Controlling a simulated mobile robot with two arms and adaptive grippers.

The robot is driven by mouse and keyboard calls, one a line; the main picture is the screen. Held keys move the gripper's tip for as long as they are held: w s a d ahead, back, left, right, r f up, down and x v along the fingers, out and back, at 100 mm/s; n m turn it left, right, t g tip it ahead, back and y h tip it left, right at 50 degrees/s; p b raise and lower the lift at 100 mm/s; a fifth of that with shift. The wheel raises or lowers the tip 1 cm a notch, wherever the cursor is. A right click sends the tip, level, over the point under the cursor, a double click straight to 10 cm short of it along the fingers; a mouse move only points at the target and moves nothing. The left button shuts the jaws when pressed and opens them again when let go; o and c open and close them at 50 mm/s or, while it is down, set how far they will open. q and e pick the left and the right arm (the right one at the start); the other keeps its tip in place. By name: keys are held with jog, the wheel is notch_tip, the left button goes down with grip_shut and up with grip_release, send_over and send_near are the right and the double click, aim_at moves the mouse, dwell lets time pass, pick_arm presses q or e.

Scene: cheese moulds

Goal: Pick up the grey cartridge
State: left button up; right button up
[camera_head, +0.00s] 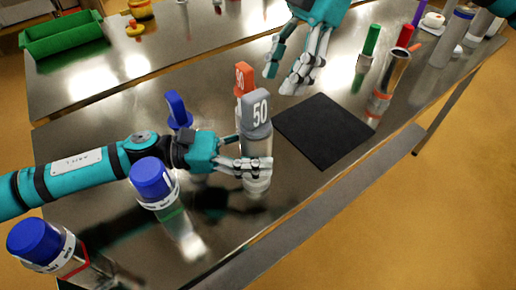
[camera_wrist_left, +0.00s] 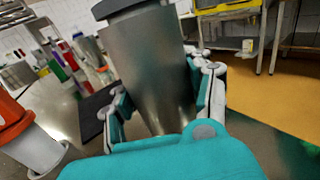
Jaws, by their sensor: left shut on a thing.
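The grey cartridge (camera_head: 257,115), marked "50", stands upright on the metal table, left of the black mat. My left gripper (camera_head: 262,169) is shut around its lower silver body. In the left wrist view the grey cartridge (camera_wrist_left: 150,70) fills the space between the fingers, which press on both sides; its base is hidden. Whether it touches the table is hard to tell. My right gripper (camera_head: 282,80) is open and empty above the table, beyond the mat.
An orange-red cartridge (camera_head: 243,76) stands just behind the grey one. A blue-topped one (camera_head: 178,110) and blue-capped jars (camera_head: 152,180) flank my left arm. The black mat (camera_head: 325,130) is bare. Green and red items and a metal cylinder (camera_head: 393,72) stand at the right.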

aim_at(254, 95)
jog(key=shift+o, duration=1.2)
jog(key=s+a+r+t+h, duration=0.4)
jog(key=a+r+h, duration=0.1)
jog(key=a+r, duration=0.1)
jog(key=shift+s+a+r, duration=0.15)
jog(key=shift+a+r, duration=0.05)
jog(key=shift+r, duration=0.5)
jog(key=shift+h, duration=0.4)
jog(key=f, duration=0.3)
jog(key=d+f, duration=0.1)
jog(key=f, duration=0.3)
jog(key=w+d+f, duration=0.1)
jog(key=f, duration=0.3)
jog(key=shift+f, duration=0.2)
grip_shut()
